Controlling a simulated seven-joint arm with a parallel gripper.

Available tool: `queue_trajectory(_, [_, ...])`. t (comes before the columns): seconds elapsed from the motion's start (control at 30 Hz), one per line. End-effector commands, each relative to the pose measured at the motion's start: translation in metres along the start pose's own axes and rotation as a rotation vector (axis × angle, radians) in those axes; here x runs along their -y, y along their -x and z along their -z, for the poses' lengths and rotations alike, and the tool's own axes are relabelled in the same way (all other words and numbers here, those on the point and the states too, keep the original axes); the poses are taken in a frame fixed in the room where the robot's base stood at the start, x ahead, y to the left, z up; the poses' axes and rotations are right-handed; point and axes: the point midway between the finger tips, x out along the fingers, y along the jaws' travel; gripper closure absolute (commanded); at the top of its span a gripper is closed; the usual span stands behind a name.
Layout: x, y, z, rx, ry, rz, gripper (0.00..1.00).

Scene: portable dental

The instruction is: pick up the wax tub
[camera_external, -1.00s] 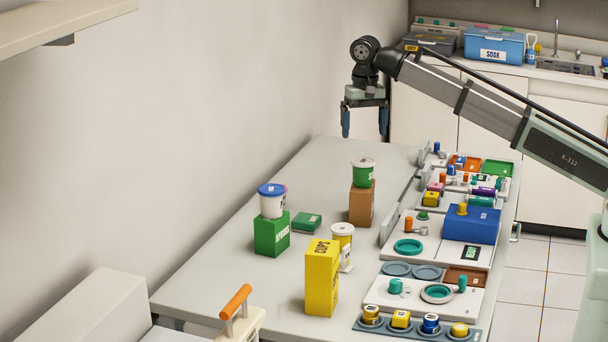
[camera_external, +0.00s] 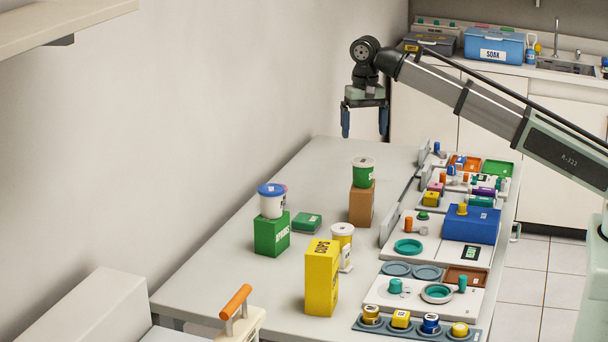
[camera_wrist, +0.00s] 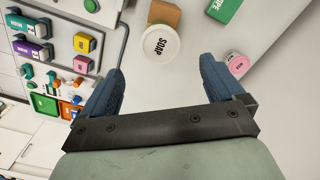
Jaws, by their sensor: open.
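I cannot read the word wax on any tub. A white tub with a green band (camera_external: 363,175) stands on a brown box; its lid reads SOAP in the wrist view (camera_wrist: 160,43). A blue-lidded white tub (camera_external: 271,204) stands on a green box. A white and yellow tub (camera_external: 342,232) is partly hidden behind the yellow box. A pink-sided tub (camera_wrist: 236,65) with small, unclear lid lettering shows in the wrist view near the right finger, apart from it. My gripper (camera_external: 364,122) is open, empty and pointing down, high above the table's far end.
The green box (camera_external: 270,238), flat green box (camera_external: 306,223), brown box (camera_external: 361,205) and tall yellow box (camera_external: 321,280) stand on the grey table. Trays with small parts and a blue box (camera_external: 472,224) line its right side. The table's far left is mostly clear.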

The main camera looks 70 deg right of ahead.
Motion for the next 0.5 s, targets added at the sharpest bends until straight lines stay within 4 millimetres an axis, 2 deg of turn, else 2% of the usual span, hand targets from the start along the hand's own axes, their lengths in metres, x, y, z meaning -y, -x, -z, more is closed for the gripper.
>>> queue_trajectory(0.4, [0.0002, 0.0, 0.0001, 0.0, 0.0, 0.0, 0.08])
queue_trajectory(0.5, [0.0095, -0.0015, 0.0066, 0.0, -0.017, -0.001, 0.08])
